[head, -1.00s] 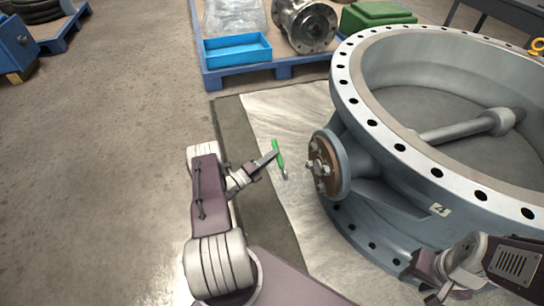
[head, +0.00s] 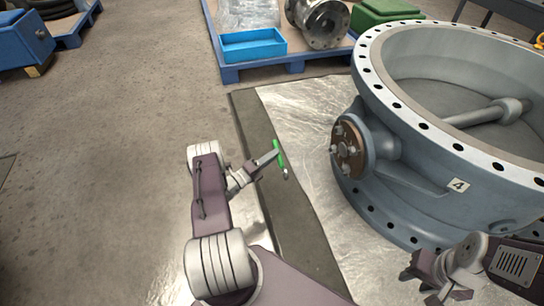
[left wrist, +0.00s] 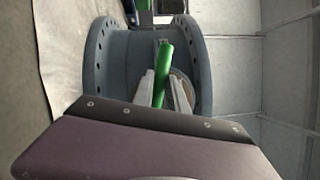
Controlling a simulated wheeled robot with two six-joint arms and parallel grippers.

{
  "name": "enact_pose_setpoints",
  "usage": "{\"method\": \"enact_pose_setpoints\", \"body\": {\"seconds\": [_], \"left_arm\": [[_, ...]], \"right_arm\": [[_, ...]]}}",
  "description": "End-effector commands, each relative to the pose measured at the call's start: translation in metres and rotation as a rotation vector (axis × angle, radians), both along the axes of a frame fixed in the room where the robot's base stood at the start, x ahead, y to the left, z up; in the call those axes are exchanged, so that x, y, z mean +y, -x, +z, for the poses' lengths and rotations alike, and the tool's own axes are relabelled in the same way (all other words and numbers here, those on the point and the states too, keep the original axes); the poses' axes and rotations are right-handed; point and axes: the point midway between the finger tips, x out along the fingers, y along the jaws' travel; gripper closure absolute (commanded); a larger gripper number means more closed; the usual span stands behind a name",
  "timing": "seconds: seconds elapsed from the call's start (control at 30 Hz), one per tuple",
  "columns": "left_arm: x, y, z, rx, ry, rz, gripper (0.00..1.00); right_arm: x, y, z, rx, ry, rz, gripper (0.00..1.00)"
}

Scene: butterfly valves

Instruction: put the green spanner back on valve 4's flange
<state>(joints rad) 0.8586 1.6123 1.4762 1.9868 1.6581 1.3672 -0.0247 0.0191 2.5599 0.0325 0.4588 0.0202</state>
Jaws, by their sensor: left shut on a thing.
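The green spanner (head: 280,156) is in my left gripper (head: 275,157), held in the air to the left of valve 4. It has a green handle and a bare metal lower end. In the left wrist view the green handle (left wrist: 165,62) stands between my two fingers, with the valve behind.
The valve stands on a silvery sheet (head: 305,125) over a dark mat (head: 262,150). A brown bolted side hub (head: 348,150) sticks out towards my left gripper. A blue pallet (head: 290,66) behind carries a blue tray (head: 252,46) and a metal pipe piece. The floor at left is clear.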

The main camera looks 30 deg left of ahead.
Motion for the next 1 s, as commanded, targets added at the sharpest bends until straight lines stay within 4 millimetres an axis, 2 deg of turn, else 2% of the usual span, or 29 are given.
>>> {"method": "enact_pose_setpoints", "body": {"seconds": [0.2,0.73,0.83,1.0], "left_arm": [[0.000,0.000,0.042,-0.002,0.000,0.000,1.00],[0.000,0.000,0.133,-0.002,0.000,0.000,1.00],[0.000,0.000,0.142,-0.001,-0.001,0.000,1.00],[0.000,0.000,0.138,-0.001,-0.001,0.000,1.00]], "right_arm": [[0.000,0.000,0.037,0.000,0.000,0.000,0.64],[0.000,0.000,0.116,0.000,0.000,0.000,0.64],[0.000,0.000,0.123,0.000,0.000,0.000,0.64],[0.000,0.000,0.119,0.000,0.000,0.000,0.64]]}}
